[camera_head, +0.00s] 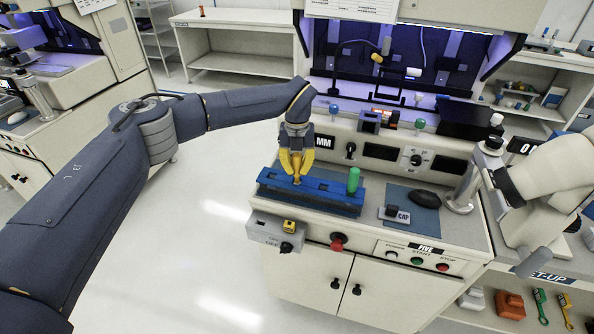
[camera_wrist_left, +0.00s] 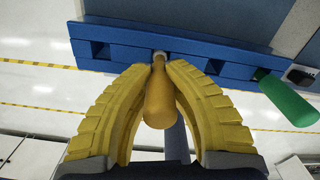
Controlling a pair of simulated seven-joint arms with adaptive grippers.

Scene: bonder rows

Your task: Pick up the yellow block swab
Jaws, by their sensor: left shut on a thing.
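The yellow block swab (camera_wrist_left: 160,102) has a rounded yellow handle. It stands at a socket of the blue rack (camera_head: 325,199), its lower end at the rack's opening. My left gripper (camera_head: 297,172) has yellow ribbed fingers shut on the swab handle from both sides, just above the rack. In the left wrist view the gripper (camera_wrist_left: 160,75) closes around the handle, and the blue rack (camera_wrist_left: 125,38) runs behind it. How deep the swab sits in the socket is hidden. My right gripper is not in view.
A green-handled swab (camera_head: 353,180) stands in the same rack to the right. A small block marked CAP (camera_head: 397,214) and a dark mouse-like object (camera_head: 425,199) lie further right on the bench. A grey box with a yellow part (camera_head: 277,231) hangs at the front edge.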

